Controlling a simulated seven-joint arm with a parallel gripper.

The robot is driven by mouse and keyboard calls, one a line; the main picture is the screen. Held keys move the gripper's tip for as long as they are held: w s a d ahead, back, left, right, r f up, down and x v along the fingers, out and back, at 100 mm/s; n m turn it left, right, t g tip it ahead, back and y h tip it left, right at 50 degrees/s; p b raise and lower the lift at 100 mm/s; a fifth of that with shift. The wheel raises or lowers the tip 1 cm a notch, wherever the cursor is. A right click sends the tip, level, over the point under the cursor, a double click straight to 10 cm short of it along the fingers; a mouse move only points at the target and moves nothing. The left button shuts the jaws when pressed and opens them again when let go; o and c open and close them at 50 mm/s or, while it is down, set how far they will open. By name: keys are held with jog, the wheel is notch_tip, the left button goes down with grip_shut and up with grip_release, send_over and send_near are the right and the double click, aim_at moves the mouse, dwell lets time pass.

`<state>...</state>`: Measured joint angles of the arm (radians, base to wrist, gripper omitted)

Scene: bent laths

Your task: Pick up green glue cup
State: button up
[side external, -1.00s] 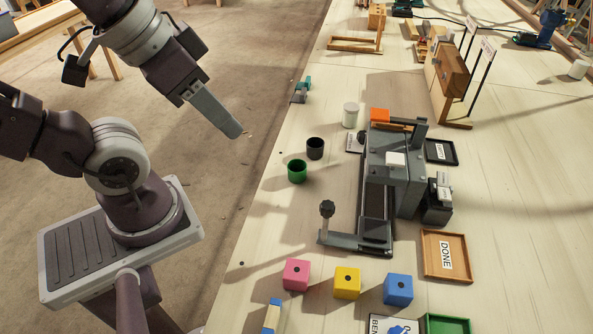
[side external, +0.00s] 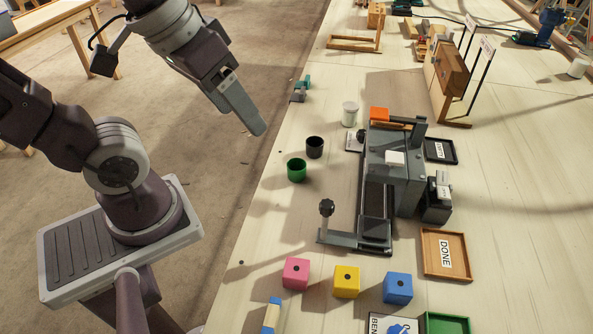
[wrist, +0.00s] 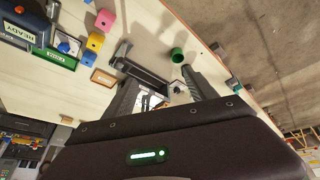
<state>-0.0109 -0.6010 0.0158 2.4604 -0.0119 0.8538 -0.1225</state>
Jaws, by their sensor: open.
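The green glue cup (side external: 297,170) stands upright on the bench near its left edge, just in front of a black cup (side external: 315,147). It also shows in the wrist view (wrist: 178,55), beyond the fingers. My gripper (side external: 257,130) is in the air up and left of the cup, apart from it. In the wrist view my gripper (wrist: 158,82) has its two fingers spread with a gap between them, and it holds nothing. The black cup is partly hidden by a finger in the wrist view.
A grey press-like fixture (side external: 395,175) stands right of the cups. A white cylinder (side external: 350,114) stands behind them. Pink (side external: 296,273), yellow (side external: 346,282) and blue (side external: 397,288) cubes lie in front. A wooden DONE tray (side external: 446,255) is at right.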

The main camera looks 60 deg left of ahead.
jog(key=w+a+f+n+g, duration=0.2)
jog(key=w+f+n, duration=0.3)
jog(key=w, duration=0.3)
jog(key=n+g, duration=0.3)
jog(key=n, duration=0.4)
send_near(296, 165)
jog(key=s+d+f, duration=0.1)
jog(key=d, duration=0.1)
jog(key=f, duration=0.7)
jog(key=shift+a+f, duration=0.25)
jog(key=shift+f, duration=0.05)
jog(key=shift+r, duration=0.15)
jog(key=c, duration=1.4)
